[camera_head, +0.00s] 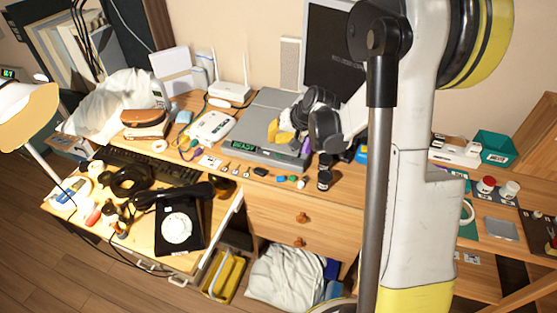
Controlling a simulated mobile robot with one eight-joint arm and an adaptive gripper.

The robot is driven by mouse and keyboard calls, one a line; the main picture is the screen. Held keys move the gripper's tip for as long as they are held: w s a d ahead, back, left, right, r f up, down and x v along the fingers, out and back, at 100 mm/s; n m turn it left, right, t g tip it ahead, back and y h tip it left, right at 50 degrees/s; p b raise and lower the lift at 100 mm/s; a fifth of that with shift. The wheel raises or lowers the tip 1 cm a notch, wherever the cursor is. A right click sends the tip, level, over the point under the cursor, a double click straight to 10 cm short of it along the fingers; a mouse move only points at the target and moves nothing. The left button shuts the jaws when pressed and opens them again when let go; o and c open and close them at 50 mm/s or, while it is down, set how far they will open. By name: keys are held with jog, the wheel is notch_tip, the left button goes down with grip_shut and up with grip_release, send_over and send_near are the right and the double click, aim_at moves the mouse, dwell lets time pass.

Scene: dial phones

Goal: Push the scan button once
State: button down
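A flat grey machine (262,108) stands on the desk below the dark monitor. A green lit display reading "READY" (243,146) is on its front strip. I cannot make out a scan button; the right part of the machine is covered by my arm and gripper. My gripper (285,128) is over the right part of the grey machine, small and partly hidden by dark arm joints. I cannot tell whether it touches the machine or how its fingers stand.
A black dial phone (180,226) sits on the pulled-out drawer at the left, near a black keyboard (150,165). A white router (230,91) and a white device (212,126) stand left of the machine. Small items and a dark jar (324,180) line the desk's front.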

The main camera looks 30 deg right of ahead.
aim_at(272, 153)
jog(key=shift+f+b, duration=1.1)
jog(key=shift+f, duration=0.75)
jog(key=shift+f+b, duration=0.4)
jog(key=shift+f+b, duration=0.35)
jog(key=shift+f, duration=0.05)
dwell(0.4)
jog(key=shift+r, duration=0.1)
jog(key=shift+r+p, duration=0.55)
jog(key=shift+r, duration=0.2)
jog(key=shift+r+p, duration=1.85)
jog(key=shift+r, duration=0.7)
